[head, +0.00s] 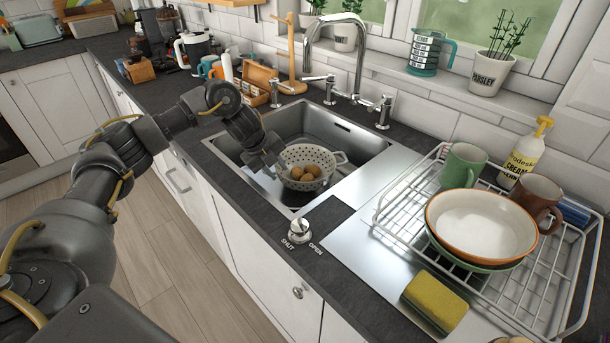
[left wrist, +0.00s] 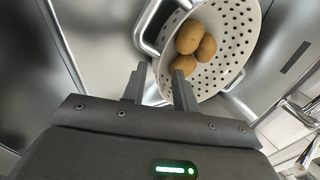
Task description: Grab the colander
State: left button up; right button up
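The colander (head: 318,156) is pale, with round holes and loop handles, and sits in the sink basin with brown potatoes (head: 304,173) inside. My left gripper (head: 275,166) is at its left side in the head view, close to the rim. In the left wrist view the colander (left wrist: 232,42) holds three potatoes (left wrist: 194,43). The two fingers of my left gripper (left wrist: 159,84) stand apart there, with the colander's edge showing behind and between them. I cannot tell whether they touch it. My right gripper is not in view.
The sink (head: 352,150) has a tall tap (head: 355,45) behind it. A dish rack (head: 545,275) with bowls and mugs stands to the right, near a sponge (head: 435,301). A knob (head: 300,229) stands at the worktop's front. A wooden box (head: 258,77) stands behind my left arm.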

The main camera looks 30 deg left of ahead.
pick_arm(q)
jog(key=shift+x, duration=3.4)
jog(key=shift+w+r, duration=0.1)
jog(key=shift+w, duration=0.1)
jog(key=shift+c, duration=0.3)
grip_shut()
jog(key=shift+r, duration=0.1)
